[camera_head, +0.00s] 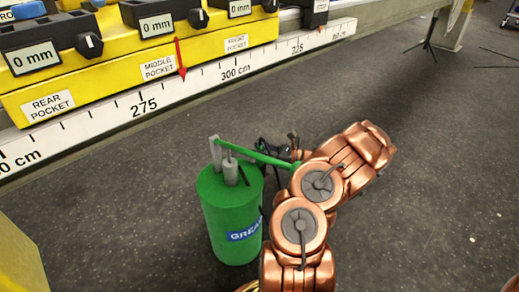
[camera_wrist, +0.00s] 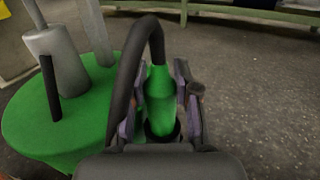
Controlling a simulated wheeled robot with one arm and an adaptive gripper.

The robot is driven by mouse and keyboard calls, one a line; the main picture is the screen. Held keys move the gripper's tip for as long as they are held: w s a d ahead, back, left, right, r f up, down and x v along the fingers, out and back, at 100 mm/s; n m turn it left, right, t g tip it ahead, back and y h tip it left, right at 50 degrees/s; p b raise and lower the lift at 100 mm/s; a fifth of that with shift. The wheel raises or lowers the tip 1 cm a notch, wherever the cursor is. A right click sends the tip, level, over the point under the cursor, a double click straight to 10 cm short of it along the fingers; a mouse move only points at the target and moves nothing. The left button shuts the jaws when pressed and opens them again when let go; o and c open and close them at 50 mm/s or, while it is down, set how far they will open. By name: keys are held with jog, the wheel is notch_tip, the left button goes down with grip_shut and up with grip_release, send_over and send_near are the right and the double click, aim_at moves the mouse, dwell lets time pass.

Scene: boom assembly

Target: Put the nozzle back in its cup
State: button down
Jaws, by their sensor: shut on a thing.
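My gripper (camera_head: 273,150) is beside the top of the green grease can (camera_head: 233,222), to its right in the head view. In the wrist view my gripper (camera_wrist: 162,85) is shut on the green nozzle (camera_wrist: 159,92), with one finger on each side. A black hose (camera_wrist: 127,75) arches from the nozzle's top to the left. A dark ring shows at the nozzle's near end, partly hidden by my gripper; I cannot tell whether it is the cup. The nozzle is hard to make out in the head view.
The can's green lid (camera_wrist: 62,118) carries a grey pump cylinder (camera_wrist: 58,55) and a black rod. A green lever (camera_head: 258,156) reaches right from the can toward my arm. A yellow machine (camera_head: 120,62) and a white ruler (camera_head: 195,88) stand behind.

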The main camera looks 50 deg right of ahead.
jog(key=shift+f, duration=0.3)
jog(key=c, duration=0.8)
grip_release()
jog(key=shift+c, duration=0.2)
jog(key=shift+r, duration=0.1)
jog(key=shift+s+r, duration=0.1)
jog(key=shift+r, duration=0.4)
jog(key=p+v, duration=0.3)
jog(key=v, duration=0.9)
jog(key=shift+p, duration=0.3)
